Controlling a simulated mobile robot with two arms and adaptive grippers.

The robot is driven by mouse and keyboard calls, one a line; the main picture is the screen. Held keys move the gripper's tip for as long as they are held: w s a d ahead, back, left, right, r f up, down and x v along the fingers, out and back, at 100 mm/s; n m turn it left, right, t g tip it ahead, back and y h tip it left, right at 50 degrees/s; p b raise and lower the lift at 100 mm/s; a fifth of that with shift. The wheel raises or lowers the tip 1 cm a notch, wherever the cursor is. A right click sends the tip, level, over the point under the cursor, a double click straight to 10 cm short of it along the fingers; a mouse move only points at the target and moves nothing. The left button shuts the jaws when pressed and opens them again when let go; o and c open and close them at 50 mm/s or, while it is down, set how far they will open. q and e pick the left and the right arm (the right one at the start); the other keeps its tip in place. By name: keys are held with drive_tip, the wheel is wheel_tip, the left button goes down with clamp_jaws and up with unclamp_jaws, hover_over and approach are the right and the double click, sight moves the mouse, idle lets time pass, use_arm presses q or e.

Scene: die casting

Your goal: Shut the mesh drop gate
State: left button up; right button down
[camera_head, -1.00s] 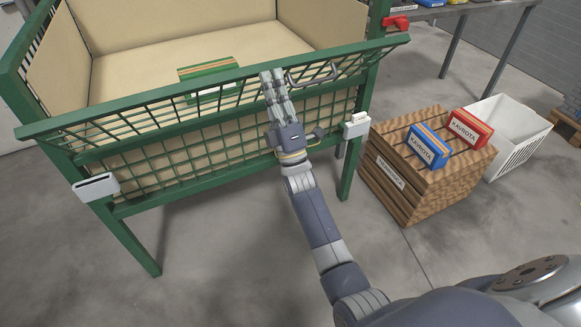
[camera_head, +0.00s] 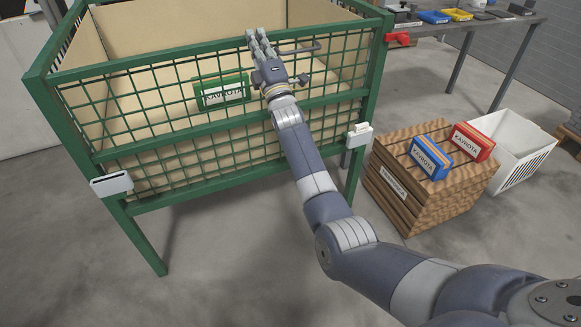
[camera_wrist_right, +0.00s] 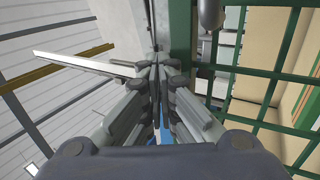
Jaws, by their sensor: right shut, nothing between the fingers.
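The green mesh drop gate (camera_head: 245,72) stands about upright across the front of the green-framed, tan-panelled bin. It also shows at the right of the right wrist view (camera_wrist_right: 268,72). My right gripper (camera_head: 258,36) is shut and empty at the gate's top rail, fingers pointing up. Its wrist lies in front of the mesh and hides part of it. The grey bar handle (camera_head: 302,48) on the gate is just right of the fingers, not gripped. In the right wrist view the shut fingers (camera_wrist_right: 158,68) are beside the green frame. My left gripper is out of view.
A green KAVROTA-labelled piece (camera_head: 222,92) shows at the mesh. A red part (camera_head: 398,38) sits by the bin's right post. A wooden crate (camera_head: 425,195) with blue and red boxes and a white basket (camera_head: 530,158) stand right. The floor in front is clear.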

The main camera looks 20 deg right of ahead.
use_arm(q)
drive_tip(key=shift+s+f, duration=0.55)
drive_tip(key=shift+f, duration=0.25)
